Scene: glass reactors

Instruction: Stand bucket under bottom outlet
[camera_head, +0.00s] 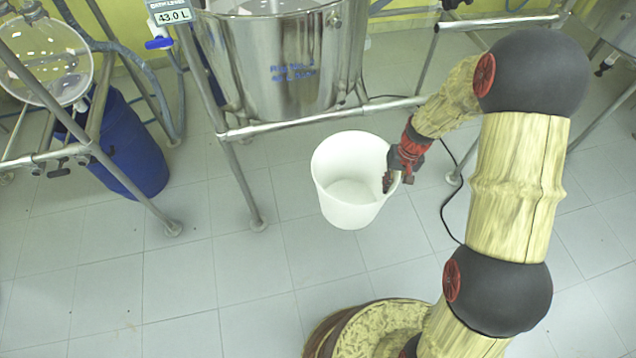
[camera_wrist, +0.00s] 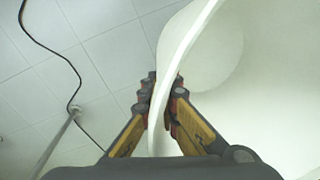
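A white bucket (camera_head: 345,205) is upright and looks empty, in front of the steel reactor vessel (camera_head: 285,60) in the head view. My gripper (camera_head: 390,180) is at the bucket's right rim. In the wrist view, the bucket wall (camera_wrist: 178,70) runs between the two fingers of my gripper (camera_wrist: 162,95), which are closed onto it from both sides. I cannot tell whether the bucket touches the floor. The bottom outlet of the vessel is not visible; the vessel's underside is hidden behind the frame and the bucket.
A metal frame with a horizontal rail (camera_head: 320,118) and a leg (camera_head: 240,185) stands just behind the bucket. A blue drum (camera_head: 125,145) and a glass flask (camera_head: 45,60) are at the left. A black cable (camera_head: 445,205) lies on the right. The tiled floor at front left is clear.

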